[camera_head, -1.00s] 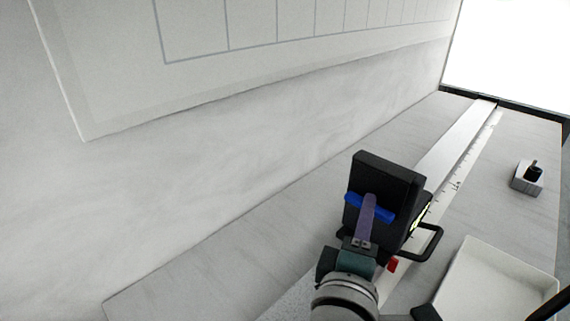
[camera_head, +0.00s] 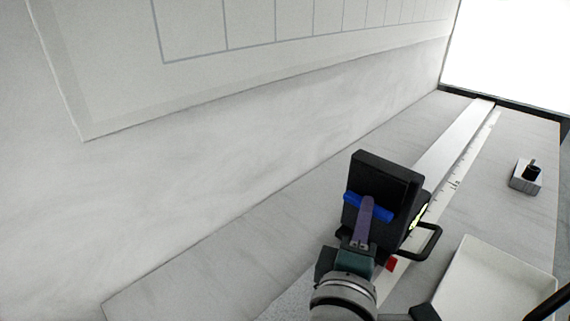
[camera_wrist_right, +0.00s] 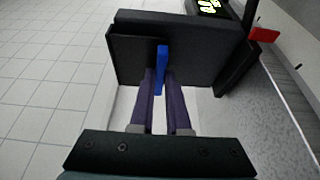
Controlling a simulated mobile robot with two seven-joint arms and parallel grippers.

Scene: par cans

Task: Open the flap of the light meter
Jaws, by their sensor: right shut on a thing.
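The light meter (camera_head: 400,172) is a black box with a lit yellow-green display on its side. It stands on the worktop in the head view, and its display shows at the top of the right wrist view (camera_wrist_right: 207,5). Its black front panel, which looks like the flap (camera_wrist_right: 128,58), carries a blue bar handle (camera_head: 380,212). My right gripper (camera_head: 366,204) has its purple fingers shut on the blue handle (camera_wrist_right: 160,70). The fingers partly hide the handle and panel. I cannot tell how far the flap stands open.
A black loop handle (camera_head: 432,243) and a red part (camera_head: 391,264) are by the meter. A marked rail (camera_head: 455,182) runs behind it. A white tray (camera_head: 480,300) is at right; a small grey block with a black knob (camera_head: 526,177) stands farther back. The left worktop is clear.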

